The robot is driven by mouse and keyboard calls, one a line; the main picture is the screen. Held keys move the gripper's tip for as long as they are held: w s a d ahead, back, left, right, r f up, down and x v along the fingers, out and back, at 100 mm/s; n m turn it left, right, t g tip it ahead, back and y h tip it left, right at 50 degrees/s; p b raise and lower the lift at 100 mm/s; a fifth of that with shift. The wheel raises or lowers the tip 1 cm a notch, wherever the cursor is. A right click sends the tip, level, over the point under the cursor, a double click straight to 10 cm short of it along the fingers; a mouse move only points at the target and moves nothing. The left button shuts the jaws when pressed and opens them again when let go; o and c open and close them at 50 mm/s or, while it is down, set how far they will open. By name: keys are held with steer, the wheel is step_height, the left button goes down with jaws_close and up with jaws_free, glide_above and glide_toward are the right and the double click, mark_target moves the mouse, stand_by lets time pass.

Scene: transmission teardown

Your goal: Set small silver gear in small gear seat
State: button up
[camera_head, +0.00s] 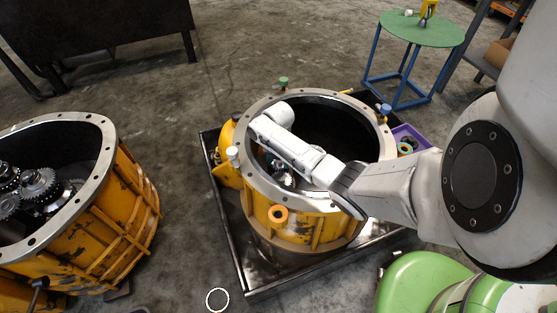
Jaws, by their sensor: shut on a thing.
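My arm reaches from the right over the open yellow housing (262,222), with its white wrist (275,114) above the left part of the opening. My gripper (284,178) points down inside the housing, and the forearm partly covers it. It is shut on a small silver part (277,166), which seems to be the small silver gear; its outline is hard to make out. The small gear seat cannot be told apart in the dark interior. I cannot tell whether the gear touches anything below it.
The housing stands in a dark tray (247,284). A second yellow housing (115,235) with several gears (38,187) is at left. A purple bin (411,133) and a green table (425,30) are at right. A toothed ring (217,299) lies on the floor.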

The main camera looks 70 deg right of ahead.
steer(key=o, duration=1.4)
step_height(320, 180, up, 11)
steer(key=p, duration=0.5)
steer(key=shift+f, duration=0.15)
steer(key=shift+p, duration=0.35)
